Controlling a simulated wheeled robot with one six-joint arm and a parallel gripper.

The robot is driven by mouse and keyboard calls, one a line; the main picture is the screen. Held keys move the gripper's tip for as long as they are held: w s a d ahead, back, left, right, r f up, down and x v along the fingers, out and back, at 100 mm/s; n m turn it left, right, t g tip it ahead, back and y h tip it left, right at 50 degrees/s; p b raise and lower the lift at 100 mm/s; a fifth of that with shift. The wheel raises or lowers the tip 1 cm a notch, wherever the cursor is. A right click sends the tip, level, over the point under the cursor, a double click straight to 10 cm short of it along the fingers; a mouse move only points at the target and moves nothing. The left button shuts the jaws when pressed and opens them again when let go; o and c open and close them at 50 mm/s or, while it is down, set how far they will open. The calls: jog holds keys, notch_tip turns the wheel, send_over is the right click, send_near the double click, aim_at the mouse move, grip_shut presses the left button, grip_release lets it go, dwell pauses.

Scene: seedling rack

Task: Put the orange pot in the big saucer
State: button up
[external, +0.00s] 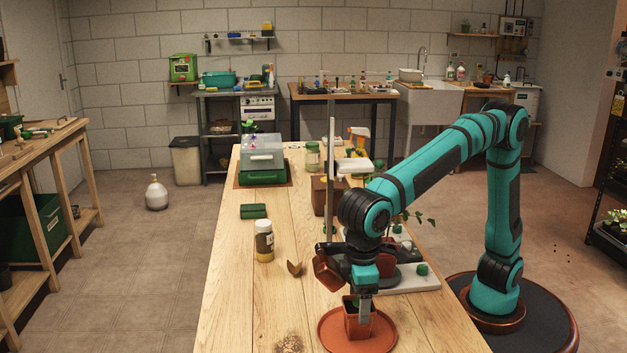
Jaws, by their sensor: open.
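The orange pot (352,325), a small square terracotta-coloured pot, stands upright in the big saucer (386,339), a round orange-brown dish at the table's near end. Dark soil shows at its top. My gripper (362,312) points down at the pot, with a grey finger in front of its near right side. The jaws are open. The other finger is mostly hidden, and I cannot tell whether either finger touches the pot.
A lamp post (331,170) stands behind the arm. The table's left front is clear.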

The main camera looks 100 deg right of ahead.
aim_at(358, 305)
notch_tip(358, 305, up, 7)
jog(key=shift+f, duration=0.2)
dwell(0.5)
jog(key=shift+d+r, duration=0.3)
jog(key=s+d+r+m+t+y, duration=0.1)
jog(key=s+d+r+t, duration=0.25)
jog(key=d+r, duration=0.3)
jog(key=s+d+r+t+y, duration=0.2)
jog(key=s+d+r+t, duration=0.15)
jog(key=d+r, duration=0.35)
jog(key=s+d+r+m+t+y, duration=0.1)
jog(key=s+d+r+t, duration=0.3)
jog(key=d, duration=0.4)
jog(key=s+d+f+n+t+h, duration=0.1)
jog(key=s+d+t+h, duration=0.1)
jog(key=s+d, duration=0.6)
jog(key=s+d+f+n+t+h, duration=0.1)
jog(key=s+d+t, duration=0.3)
jog(key=s+d, duration=0.5)
jog(key=s+f+h, duration=0.1)
jog(key=s, duration=0.2)
jog(key=shift+d, duration=0.1)
